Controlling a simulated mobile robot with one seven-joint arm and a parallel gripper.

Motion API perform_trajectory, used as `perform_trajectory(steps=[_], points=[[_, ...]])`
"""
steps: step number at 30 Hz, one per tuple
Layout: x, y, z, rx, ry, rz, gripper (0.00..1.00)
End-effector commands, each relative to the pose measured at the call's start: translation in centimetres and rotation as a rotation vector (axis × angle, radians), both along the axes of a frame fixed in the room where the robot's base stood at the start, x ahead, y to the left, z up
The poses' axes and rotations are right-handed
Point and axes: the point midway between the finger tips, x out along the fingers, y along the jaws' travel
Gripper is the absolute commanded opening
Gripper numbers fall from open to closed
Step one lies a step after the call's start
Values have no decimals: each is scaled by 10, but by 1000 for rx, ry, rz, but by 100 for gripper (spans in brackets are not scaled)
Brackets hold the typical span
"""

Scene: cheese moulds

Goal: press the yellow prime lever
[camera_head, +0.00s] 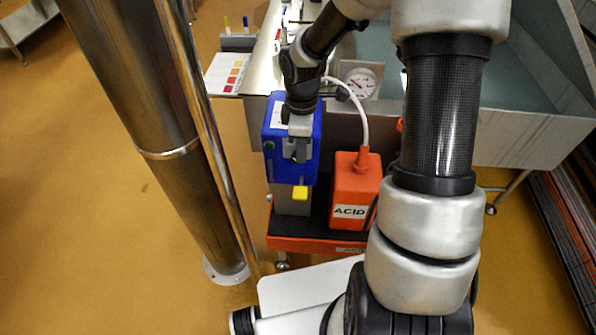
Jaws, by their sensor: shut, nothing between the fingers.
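The yellow prime lever (300,193) sticks out below the blue pump housing (291,170), above a grey base. My gripper (297,158) is shut and empty. It points down in front of the blue housing's face, a short way above the yellow lever in the picture. I cannot tell whether the fingertips touch the housing. The wrist hides the upper middle of the housing; a green button (269,146) shows at its left side.
An orange-red ACID container (354,190) with a white hose (361,118) stands right of the pump, on a red trolley (290,242). A round gauge (361,82) is on the steel vat (530,138) behind. A steel column (150,120) stands left. Orange floor is clear between.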

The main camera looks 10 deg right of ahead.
Motion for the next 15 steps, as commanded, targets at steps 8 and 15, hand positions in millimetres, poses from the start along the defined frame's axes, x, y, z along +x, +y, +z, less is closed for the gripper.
perform_trajectory(steps=[8, 15], points=[[0, 0, -1, 1, 1, 3, 0], [0, 1, -16, 2, 3, 2, 0]])
